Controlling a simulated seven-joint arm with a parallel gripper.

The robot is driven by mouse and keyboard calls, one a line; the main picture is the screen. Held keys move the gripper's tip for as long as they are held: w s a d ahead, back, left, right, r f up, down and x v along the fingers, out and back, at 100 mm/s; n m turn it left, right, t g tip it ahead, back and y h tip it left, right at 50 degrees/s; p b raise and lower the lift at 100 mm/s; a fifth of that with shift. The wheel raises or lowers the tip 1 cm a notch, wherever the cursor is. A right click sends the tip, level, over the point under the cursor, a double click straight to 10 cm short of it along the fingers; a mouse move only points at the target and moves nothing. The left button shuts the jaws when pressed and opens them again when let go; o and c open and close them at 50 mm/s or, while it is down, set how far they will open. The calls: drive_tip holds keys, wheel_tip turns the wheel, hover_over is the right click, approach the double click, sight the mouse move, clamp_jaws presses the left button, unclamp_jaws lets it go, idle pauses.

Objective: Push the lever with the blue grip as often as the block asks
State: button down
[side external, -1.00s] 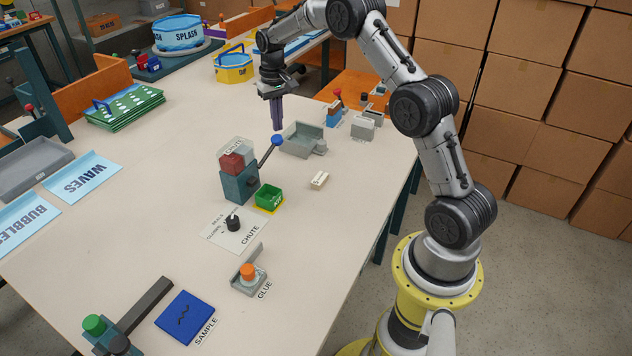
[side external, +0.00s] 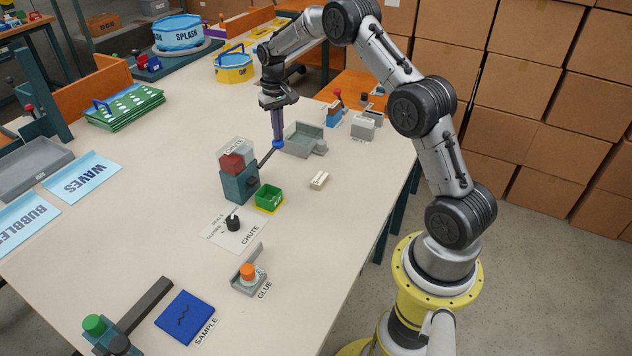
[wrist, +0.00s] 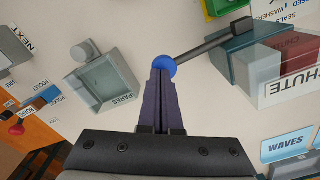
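The lever's blue grip (side external: 278,144) is a ball on a dark rod, which leans up and right from the teal chute box (side external: 239,184). My gripper (side external: 278,139) points straight down with its purple fingers together and their tips touching the grip. In the wrist view the blue grip (wrist: 165,67) sits right at the tips of the closed fingers (wrist: 160,75), not between them as far as I can tell. A small cream block (side external: 319,180) lies on the table right of the chute; its marking is too small to read.
A green bin (side external: 269,198) stands beside the chute box. A grey spares tray (side external: 304,139) is close behind the gripper. The table between is clear.

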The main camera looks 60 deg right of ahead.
sight(279, 143)
drive_tip(key=shift+f, duration=2.1)
drive_tip(key=shift+r, duration=4.2)
